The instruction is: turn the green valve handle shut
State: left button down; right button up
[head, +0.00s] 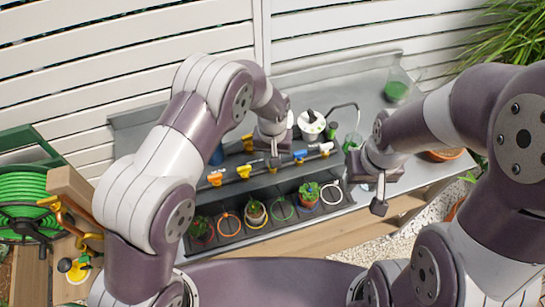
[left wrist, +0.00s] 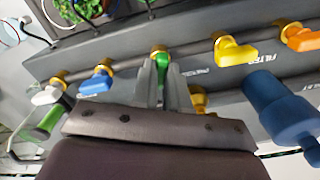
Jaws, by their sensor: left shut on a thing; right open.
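The green valve handle (left wrist: 162,66) is on the pipe in the left wrist view, below a brass fitting, between the two fingers of my left gripper (left wrist: 163,88). The fingers are shut on the handle, which points toward the gripper. In the head view my left gripper (head: 274,160) is over the middle of the valve row and hides the green handle. My right gripper (head: 379,205) is open and empty, over the front edge of the bench, away from the valves.
Beside the green handle are blue (left wrist: 97,82) and white (left wrist: 46,95) handles, and yellow (left wrist: 234,50) and orange (left wrist: 300,38) ones. A dark tray (head: 232,240) with several small pots is in front. A green hose reel (head: 22,190) stands at left.

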pick_arm(q)
jog(key=m+b, duration=0.1)
jog(key=m, duration=0.5)
jog(key=m+b, duration=0.1)
jog(key=m, duration=0.5)
jog(key=shift+w+r+m, duration=0.1)
jog(key=shift+m, duration=0.3)
dwell(0.4)
jog(key=c, duration=1.3)
grip_release()
jog(key=shift+o, duration=0.8)
notch_tip(320, 180, up, 13)
jog(key=b, duration=0.1)
